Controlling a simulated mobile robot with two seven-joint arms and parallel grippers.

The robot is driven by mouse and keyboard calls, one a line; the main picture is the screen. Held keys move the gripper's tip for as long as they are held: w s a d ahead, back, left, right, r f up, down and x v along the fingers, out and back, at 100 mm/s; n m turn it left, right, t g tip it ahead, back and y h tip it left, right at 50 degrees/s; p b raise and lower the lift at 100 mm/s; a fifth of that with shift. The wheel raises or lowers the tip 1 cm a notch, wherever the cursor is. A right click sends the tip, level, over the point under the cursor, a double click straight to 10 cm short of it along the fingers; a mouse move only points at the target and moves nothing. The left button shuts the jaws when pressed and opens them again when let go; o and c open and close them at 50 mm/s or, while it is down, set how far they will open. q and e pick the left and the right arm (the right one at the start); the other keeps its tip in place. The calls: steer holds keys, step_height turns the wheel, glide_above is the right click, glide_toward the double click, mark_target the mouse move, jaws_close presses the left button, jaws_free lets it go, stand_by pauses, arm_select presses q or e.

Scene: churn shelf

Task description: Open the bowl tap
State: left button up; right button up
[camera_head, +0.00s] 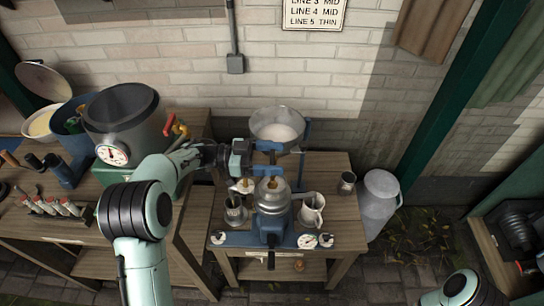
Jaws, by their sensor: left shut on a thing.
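A metal bowl (278,122) with pale liquid inside sits above the blue hand-cranked separator (273,228) on the wooden bench. My left arm reaches in from the left, and its gripper (268,158) is just below the front of the bowl. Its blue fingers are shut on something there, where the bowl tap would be. The fingers and the parts around them hide the tap, and I cannot tell which way its handle points. The separator's rounded metal top (272,192) is just under the fingers. My right gripper is not in view.
A metal cup (236,213) and a pale jug (311,211) flank the separator. A small can (347,182) stands at the bench's right, with a large milk can (379,203) beyond. A big grey tub (124,122) stands left, behind my arm.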

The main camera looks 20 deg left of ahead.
arm_select(q)
steer(key=o, duration=1)
steer(key=shift+d, duration=0.1)
step_height(320, 180, up, 20)
steer(key=p, duration=0.3)
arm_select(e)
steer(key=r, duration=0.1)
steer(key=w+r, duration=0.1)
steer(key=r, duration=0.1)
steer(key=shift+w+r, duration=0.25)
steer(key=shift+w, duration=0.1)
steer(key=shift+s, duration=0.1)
